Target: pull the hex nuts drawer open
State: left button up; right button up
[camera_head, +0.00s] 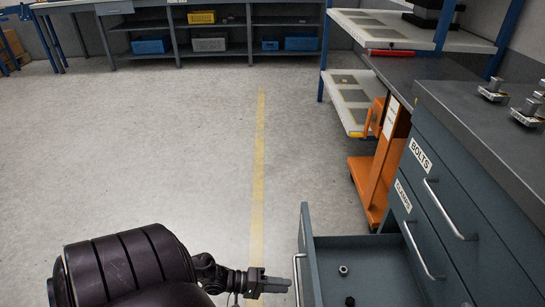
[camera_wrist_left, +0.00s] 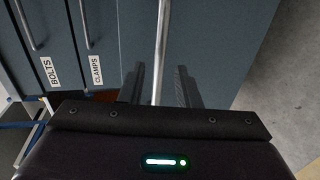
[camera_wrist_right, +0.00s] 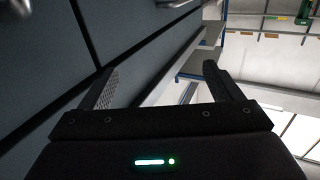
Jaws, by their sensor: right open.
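The lowest visible drawer (camera_head: 305,240), under the bolts and clamps drawers, stands pulled out in the head view. A grey nut (camera_head: 343,270) and a dark nut (camera_head: 350,301) lie in it. Its label is not visible. My left gripper (camera_head: 287,285) is at the outer face of its front. In the left wrist view the drawer's bar handle (camera_wrist_left: 161,45) runs between the two fingers (camera_wrist_left: 160,85), with a visible gap on both sides. Contact cannot be seen. My right gripper (camera_wrist_right: 162,82) is open and empty beside the cabinet, outside the head view.
The bolts drawer (camera_head: 440,172) and the clamps drawer (camera_head: 408,215) are shut, with bar handles. Metal parts (camera_head: 493,90) stand on the cabinet top (camera_head: 480,120). An orange trolley (camera_head: 372,178) and a shelf rack (camera_head: 352,95) stand behind. The floor on the left is clear.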

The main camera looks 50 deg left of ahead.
pick_arm(q)
jog(key=v, duration=0.2)
jog(key=shift+s+a, duration=0.2)
jog(key=shift+s, duration=0.05)
pick_arm(e)
jog(key=f, duration=0.1)
jog(key=f+g, duration=0.1)
jog(key=f, duration=0.1)
jog(key=shift+s+f+g+h, duration=0.4)
